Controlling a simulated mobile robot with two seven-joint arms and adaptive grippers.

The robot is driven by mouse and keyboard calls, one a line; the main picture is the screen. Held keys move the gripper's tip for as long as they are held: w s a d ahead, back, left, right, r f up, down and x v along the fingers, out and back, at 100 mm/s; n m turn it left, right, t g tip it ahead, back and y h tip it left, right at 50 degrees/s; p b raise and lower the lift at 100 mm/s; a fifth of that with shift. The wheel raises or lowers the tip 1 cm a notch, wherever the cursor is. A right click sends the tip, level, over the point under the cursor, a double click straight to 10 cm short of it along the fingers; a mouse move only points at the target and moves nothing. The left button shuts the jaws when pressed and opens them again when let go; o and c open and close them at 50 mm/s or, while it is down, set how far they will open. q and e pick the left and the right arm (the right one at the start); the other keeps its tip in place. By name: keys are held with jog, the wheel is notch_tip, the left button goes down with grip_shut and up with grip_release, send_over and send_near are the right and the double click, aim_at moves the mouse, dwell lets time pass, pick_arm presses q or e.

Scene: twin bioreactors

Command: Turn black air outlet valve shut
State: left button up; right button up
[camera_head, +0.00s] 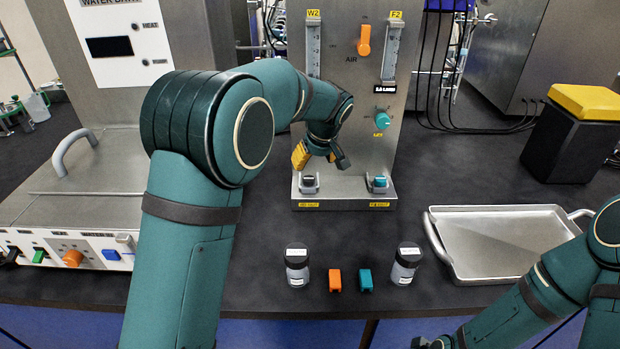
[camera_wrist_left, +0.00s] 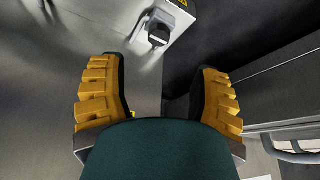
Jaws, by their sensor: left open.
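The black valve (camera_head: 309,182) sits on the left of the metal base below the flow panel, above a yellow label too small to read. In the left wrist view a black knob (camera_wrist_left: 159,34) on a metal mount, seemingly the same valve, shows near the top, beyond the fingertips. My left gripper (camera_head: 322,158) is open and empty just above the valve, apart from it. Its yellow-padded fingers (camera_wrist_left: 160,95) are spread wide in the wrist view. My right gripper (camera_head: 432,343) is only partly in view at the bottom edge, and its jaws cannot be made out.
A teal valve (camera_head: 378,182) sits right of the black one. The panel holds an orange lever (camera_head: 364,40) and a teal knob (camera_head: 382,119). Two jars (camera_head: 297,268) (camera_head: 405,265) and small orange (camera_head: 335,280) and teal (camera_head: 366,280) blocks stand in front. A metal tray (camera_head: 500,212) lies right.

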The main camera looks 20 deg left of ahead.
aim_at(309, 179)
pick_arm(q)
jog(key=b+x, duration=0.1)
jog(key=x, duration=0.8)
jog(key=shift+w+a+f, duration=0.1)
jog(key=shift+w+f, duration=0.05)
jog(key=shift+f, duration=0.2)
grip_shut()
